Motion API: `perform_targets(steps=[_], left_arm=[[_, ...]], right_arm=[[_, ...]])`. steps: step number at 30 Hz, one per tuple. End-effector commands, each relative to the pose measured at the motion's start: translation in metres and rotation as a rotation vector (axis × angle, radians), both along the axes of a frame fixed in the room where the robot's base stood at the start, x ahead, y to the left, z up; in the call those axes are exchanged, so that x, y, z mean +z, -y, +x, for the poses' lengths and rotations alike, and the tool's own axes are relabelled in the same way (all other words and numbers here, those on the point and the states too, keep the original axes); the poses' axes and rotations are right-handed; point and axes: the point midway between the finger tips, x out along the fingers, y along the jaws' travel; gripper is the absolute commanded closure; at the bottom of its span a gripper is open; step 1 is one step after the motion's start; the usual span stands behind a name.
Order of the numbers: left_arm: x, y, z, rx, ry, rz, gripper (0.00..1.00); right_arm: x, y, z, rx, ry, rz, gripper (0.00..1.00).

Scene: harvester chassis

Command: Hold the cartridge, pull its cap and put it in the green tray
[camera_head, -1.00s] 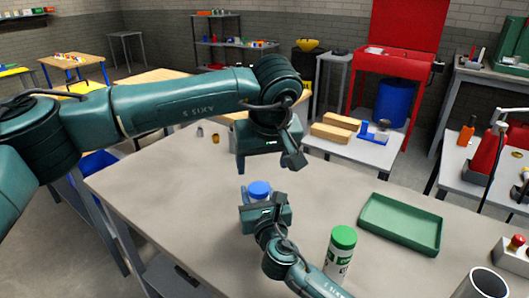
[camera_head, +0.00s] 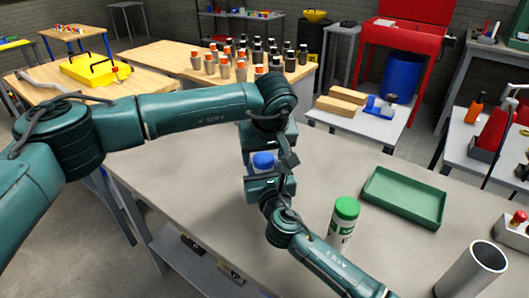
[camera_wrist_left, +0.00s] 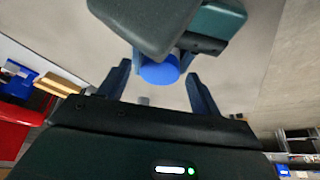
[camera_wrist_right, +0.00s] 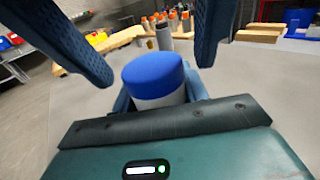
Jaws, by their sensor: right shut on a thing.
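The cartridge has a blue cap (camera_head: 263,160) and a white body (camera_wrist_right: 160,98). My right gripper (camera_wrist_right: 158,95) is shut on the body and holds the cartridge above the grey table, cap toward my left gripper. My left gripper (camera_wrist_left: 160,73) is open, its fingers spread on either side of the cap. In the left wrist view the cap shows between and just beyond its fingertips, apart from both fingers. The lower body is hidden by my right gripper. The green tray (camera_head: 403,203) lies empty at the table's right side.
A white canister with a green lid (camera_head: 343,222) stands between my right forearm and the tray. A metal cylinder (camera_head: 472,268) and a box with a red button (camera_head: 515,230) are at the right. Several orange- and black-topped bottles stand on a wooden table (camera_head: 150,60) behind.

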Motion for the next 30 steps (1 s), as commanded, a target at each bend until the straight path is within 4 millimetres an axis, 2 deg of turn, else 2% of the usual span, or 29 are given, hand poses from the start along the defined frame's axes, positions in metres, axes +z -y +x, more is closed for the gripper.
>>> perform_targets(steps=[2,17,30], left_arm=[[0.0002,0.0001,-0.0001,0.0,0.0,0.0,0.43],[0.0005,-0.0001,-0.0001,0.0,0.0,0.0,0.83],[0.0022,-0.0001,0.0,0.0,0.0,0.0,0.85]], right_arm=[[-0.0005,0.0,-0.0001,0.0,-0.001,0.0,0.97],[-0.0005,0.0001,0.0,0.0,-0.001,0.0,0.97],[-0.0006,0.0004,0.0001,-0.001,-0.001,0.0,0.97]])
